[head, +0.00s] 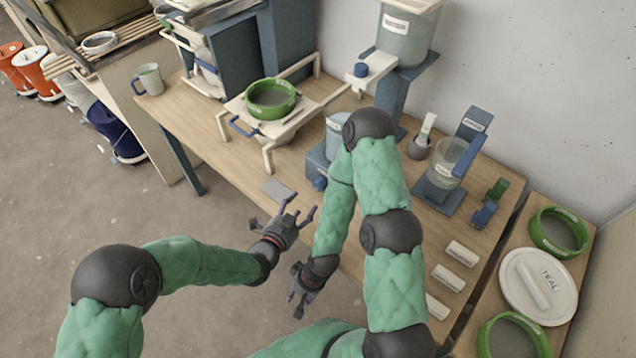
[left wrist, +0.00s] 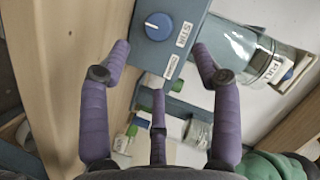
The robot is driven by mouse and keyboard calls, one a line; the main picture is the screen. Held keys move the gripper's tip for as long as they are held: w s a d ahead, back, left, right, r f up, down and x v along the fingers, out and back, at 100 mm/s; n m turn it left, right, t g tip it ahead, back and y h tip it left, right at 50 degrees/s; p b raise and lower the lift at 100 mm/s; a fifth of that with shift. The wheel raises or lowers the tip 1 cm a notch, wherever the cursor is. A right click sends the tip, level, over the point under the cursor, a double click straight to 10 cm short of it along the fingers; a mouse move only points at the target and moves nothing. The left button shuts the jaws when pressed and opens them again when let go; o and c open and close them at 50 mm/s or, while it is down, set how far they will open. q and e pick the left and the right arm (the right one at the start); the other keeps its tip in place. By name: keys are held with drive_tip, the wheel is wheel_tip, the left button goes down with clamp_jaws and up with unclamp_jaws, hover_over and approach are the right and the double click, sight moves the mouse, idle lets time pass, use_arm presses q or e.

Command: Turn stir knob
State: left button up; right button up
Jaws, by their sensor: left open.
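The blue stir knob (head: 319,184) sits on the front of the blue-grey stirrer base (head: 318,165) near the table's front edge. In the left wrist view the round knob (left wrist: 158,26) has a white pointer mark and a STIR label (left wrist: 184,34) beside it. My left gripper (head: 299,208) is open and empty, just in front of the knob and apart from it. In the left wrist view its purple fingers (left wrist: 161,50) are spread, with the knob beyond them, between the tips. My right gripper (head: 300,302) hangs lower, off the table's front edge; its finger opening is too small to judge.
A green-rimmed sieve (head: 270,98) rests on a stand at the left. A hopper (head: 405,40) stands at the back, a clear jar (head: 447,160) on a blue stand right. White labelled blocks (head: 448,278) lie front right. My right arm crosses before the stirrer.

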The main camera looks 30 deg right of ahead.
sight(317, 187)
use_arm(q)
drive_tip(key=b+x, duration=0.2)
drive_tip(key=x, duration=0.8)
drive_tip(key=shift+d+f+b, duration=0.15)
drive_tip(key=shift+f+b, duration=0.05)
drive_tip(key=shift+b, duration=0.1)
drive_tip(key=c, duration=1.1)
